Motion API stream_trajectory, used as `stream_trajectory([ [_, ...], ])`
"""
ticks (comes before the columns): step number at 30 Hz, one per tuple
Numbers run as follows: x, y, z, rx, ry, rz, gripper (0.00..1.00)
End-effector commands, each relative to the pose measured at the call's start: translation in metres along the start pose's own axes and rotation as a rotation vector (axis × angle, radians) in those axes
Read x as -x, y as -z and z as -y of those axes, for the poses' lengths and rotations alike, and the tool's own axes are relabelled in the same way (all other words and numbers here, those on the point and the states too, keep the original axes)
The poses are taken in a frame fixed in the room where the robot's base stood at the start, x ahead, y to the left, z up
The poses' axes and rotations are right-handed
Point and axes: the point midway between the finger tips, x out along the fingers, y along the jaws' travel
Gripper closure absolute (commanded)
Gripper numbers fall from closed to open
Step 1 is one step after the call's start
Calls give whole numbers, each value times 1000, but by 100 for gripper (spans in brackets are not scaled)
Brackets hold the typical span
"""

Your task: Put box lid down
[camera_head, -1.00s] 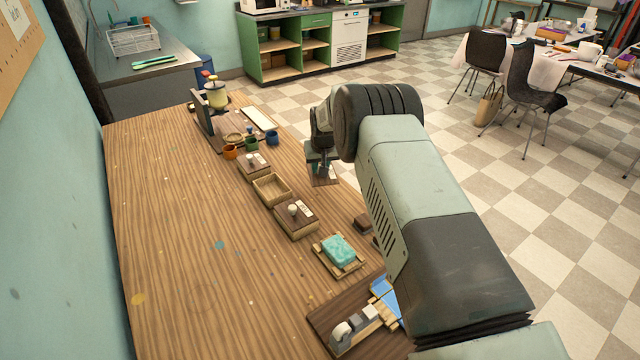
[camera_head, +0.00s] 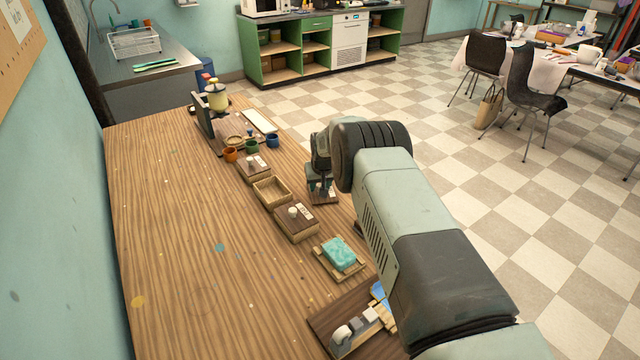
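The box lid (camera_head: 323,198) is a small dark wooden plate with a white label, near the right edge of the wooden table. My gripper (camera_head: 321,187) points down directly over it, with its fingertips at the lid's knob, and appears shut on it. The arm partly hides the fingers. I cannot tell whether the lid touches the table. An open, empty wooden box (camera_head: 271,191) stands to the left of the lid.
Lidded boxes stand behind (camera_head: 254,168) and in front (camera_head: 297,222) of the open box. A turquoise soap (camera_head: 339,253) lies on a wooden rack nearer me. Small coloured cups (camera_head: 251,145) stand farther back. The table's left side (camera_head: 180,240) is clear.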

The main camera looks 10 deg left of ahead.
Motion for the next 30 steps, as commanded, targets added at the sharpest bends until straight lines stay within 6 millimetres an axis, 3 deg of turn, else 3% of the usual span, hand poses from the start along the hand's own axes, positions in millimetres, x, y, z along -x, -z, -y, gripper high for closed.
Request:
stream_trajectory([
  [14,9,2,0,0,0,0,51],
  [30,106,2,0,-1,0,-1,51],
])
